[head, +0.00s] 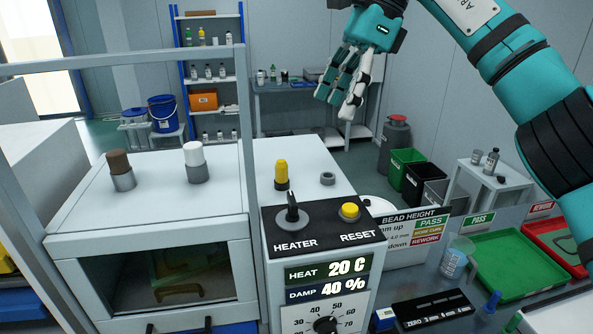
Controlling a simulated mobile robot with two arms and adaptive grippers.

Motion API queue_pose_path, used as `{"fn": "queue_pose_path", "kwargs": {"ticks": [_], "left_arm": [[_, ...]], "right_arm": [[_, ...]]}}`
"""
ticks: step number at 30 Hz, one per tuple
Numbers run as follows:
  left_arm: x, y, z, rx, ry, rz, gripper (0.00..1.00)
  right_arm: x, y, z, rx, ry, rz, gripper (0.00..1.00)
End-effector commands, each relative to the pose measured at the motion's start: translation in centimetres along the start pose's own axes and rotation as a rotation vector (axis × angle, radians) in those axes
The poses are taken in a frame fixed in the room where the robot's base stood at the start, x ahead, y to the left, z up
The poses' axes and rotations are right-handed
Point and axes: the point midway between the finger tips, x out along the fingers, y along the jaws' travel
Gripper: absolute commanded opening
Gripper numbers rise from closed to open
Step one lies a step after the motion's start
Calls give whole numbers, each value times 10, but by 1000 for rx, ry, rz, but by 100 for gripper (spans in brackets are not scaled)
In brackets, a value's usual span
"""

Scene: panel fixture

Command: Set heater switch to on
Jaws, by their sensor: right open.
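The heater switch (291,211) is a black lever on a round base, labelled HEATER, on the black top panel (322,243) of the control box. The lever stands nearly upright; I cannot tell which setting that is. The display (328,279) below reads HEAT 20 C and DAMP 40 %. My right gripper (336,103) hangs in the air at the upper middle of the head view, above and apart from the switch. It is open and empty, fingers pointing down. My left gripper is not in view.
A yellow RESET button (350,211) sits right of the switch. A yellow-capped post (282,174) stands behind it. A glass-fronted cabinet (150,215) is to the left, a green tray (515,262) and red tray (560,240) to the right. Air above the panel is free.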

Motion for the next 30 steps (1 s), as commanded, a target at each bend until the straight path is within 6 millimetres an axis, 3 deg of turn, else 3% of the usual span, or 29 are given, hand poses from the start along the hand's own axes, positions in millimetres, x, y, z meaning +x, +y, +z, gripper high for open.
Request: {"fn": "queue_pose_path", "kwargs": {"ticks": [5,12,17,24,30], "left_arm": [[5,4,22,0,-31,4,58],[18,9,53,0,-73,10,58],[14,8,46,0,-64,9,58],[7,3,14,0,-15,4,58],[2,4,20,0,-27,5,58]], "right_arm": [[14,0,0,-3,0,4,69],[63,1,-1,-5,-2,6,69],[94,1,0,-3,0,4,69],[141,1,0,-1,0,4,69],[166,1,0,-1,0,2,69]]}}
